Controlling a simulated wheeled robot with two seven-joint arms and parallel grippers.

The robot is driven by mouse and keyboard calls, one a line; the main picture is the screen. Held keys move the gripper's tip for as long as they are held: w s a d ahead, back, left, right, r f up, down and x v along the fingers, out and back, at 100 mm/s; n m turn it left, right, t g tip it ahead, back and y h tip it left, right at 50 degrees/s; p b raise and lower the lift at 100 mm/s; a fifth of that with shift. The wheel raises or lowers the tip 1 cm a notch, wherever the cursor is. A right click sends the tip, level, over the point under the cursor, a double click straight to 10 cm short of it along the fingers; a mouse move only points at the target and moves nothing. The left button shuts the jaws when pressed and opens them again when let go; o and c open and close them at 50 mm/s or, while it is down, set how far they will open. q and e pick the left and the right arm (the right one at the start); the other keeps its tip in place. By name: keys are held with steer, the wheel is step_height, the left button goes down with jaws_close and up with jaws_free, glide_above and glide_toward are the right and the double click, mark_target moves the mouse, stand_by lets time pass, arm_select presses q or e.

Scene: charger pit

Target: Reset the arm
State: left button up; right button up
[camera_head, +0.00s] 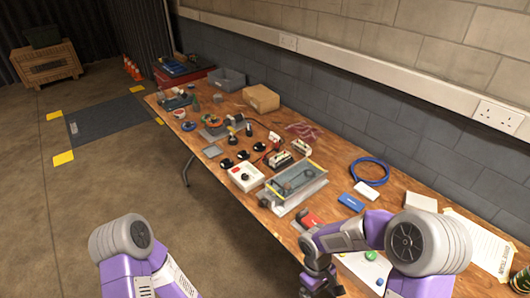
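My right arm comes in from the lower right, with a grey and purple joint (418,243) over the near end of the table. Its forearm reaches left, and the dark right gripper (320,282) points down at the table's front edge. It is small and dark, so I cannot tell whether its fingers are open or shut, and I see nothing clearly held. My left arm shows only a bent grey and purple joint (122,238) over the floor at the lower left. My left gripper is out of the frame.
A long wooden table (222,112) runs along the wall, crowded with parts. The floor (110,185) at left is clear.

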steer(key=s+a+f+m+t+y, duration=0.2)
steer(key=a+f+m+y, duration=0.1)
steer(key=f+m, duration=0.2)
steer(key=s+a+f+m+t+y, duration=0.2)
steer(key=f+m, duration=0.3)
steer(key=f, duration=0.5)
steer(key=shift+s+a+f+y, duration=0.15)
steer(key=shift+s+a+y, duration=0.25)
steer(key=shift+a, duration=0.05)
stand_by(0.4)
